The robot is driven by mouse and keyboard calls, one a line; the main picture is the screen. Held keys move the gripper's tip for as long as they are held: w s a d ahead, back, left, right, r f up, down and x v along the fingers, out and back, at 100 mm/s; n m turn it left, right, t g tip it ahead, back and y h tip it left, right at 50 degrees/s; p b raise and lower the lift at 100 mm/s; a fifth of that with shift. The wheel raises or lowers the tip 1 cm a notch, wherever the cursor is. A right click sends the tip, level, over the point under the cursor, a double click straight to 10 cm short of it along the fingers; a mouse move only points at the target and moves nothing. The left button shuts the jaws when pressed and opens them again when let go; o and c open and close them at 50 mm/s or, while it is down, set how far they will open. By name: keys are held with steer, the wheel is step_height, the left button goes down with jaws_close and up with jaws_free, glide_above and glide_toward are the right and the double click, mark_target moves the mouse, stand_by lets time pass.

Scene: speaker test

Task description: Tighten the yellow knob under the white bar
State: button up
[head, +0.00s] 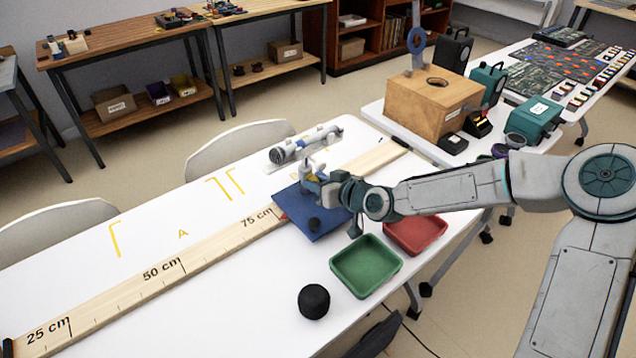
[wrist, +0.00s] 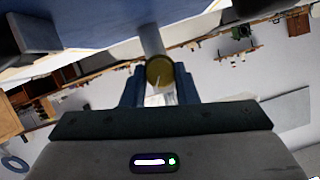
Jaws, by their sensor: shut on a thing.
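The white bar (head: 306,143) is a pale tube with grey bands near the far edge of the table, above and behind my gripper in the head view. My gripper (head: 319,181) is below its near side, by a short pale upright. In the wrist view, the yellow knob (wrist: 159,71) sits between the two blue fingers of my gripper (wrist: 160,88), at the end of a grey post (wrist: 151,40). The fingers are shut on the knob. In the head view the fingers and wrist mostly hide the knob.
A blue board (head: 322,229) with a small dark knob lies under my gripper. A wooden ruler (head: 165,270) crosses the white table. A wooden box (head: 418,106) stands behind, right.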

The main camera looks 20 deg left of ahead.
steer(key=shift+w+d+m+g+y, duration=0.1)
steer(key=shift+m+g+y, duration=0.55)
steer(key=shift+m, duration=0.55)
steer(key=o, duration=1)
steer(key=v, duration=1.3)
steer(key=shift+d+r, duration=0.2)
steer(key=shift+d, duration=0.15)
